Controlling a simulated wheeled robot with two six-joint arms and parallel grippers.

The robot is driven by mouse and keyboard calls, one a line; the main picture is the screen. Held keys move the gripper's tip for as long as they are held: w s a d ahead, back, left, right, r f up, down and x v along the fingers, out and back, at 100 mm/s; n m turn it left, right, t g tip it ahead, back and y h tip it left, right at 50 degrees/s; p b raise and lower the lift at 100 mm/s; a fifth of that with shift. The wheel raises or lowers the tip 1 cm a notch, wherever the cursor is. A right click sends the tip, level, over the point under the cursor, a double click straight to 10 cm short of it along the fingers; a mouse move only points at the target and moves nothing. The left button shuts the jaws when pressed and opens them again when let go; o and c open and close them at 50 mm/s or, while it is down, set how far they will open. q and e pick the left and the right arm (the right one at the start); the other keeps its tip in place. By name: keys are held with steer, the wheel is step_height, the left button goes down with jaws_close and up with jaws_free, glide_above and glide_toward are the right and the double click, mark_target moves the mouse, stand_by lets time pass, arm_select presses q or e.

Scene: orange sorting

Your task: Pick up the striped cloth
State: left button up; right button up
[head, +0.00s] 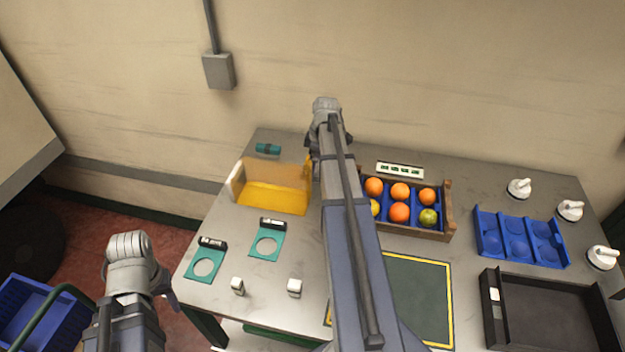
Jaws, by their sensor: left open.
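No cloth with clear stripes can be made out. A small teal bundle with a dark band (268,148) lies at the table's back left corner; I cannot tell whether it is the cloth. My left gripper (164,288) is at the lower left, off the table's left edge, and is open. It is well apart from the teal bundle, and its fingers are partly hidden by its wrist. My right arm reaches across the middle of the table. Its gripper (328,150) is near the yellow bin's right side, mostly hidden by the arm, with no held thing visible.
A yellow see-through bin (272,198) stands at the left, with teal plates (206,267) in front. A wooden crate (447,208) holds several oranges. A blue tray (520,240), black tray (550,310) and white knobs (519,188) fill the right. A green mat (420,300) lies bare.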

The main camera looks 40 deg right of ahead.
steer(key=shift+f, duration=0.5)
steer(key=shift+w+r, duration=0.1)
steer(key=shift+r, duration=0.05)
steer(key=shift+c, duration=0.2)
steer(key=c, duration=1.4)
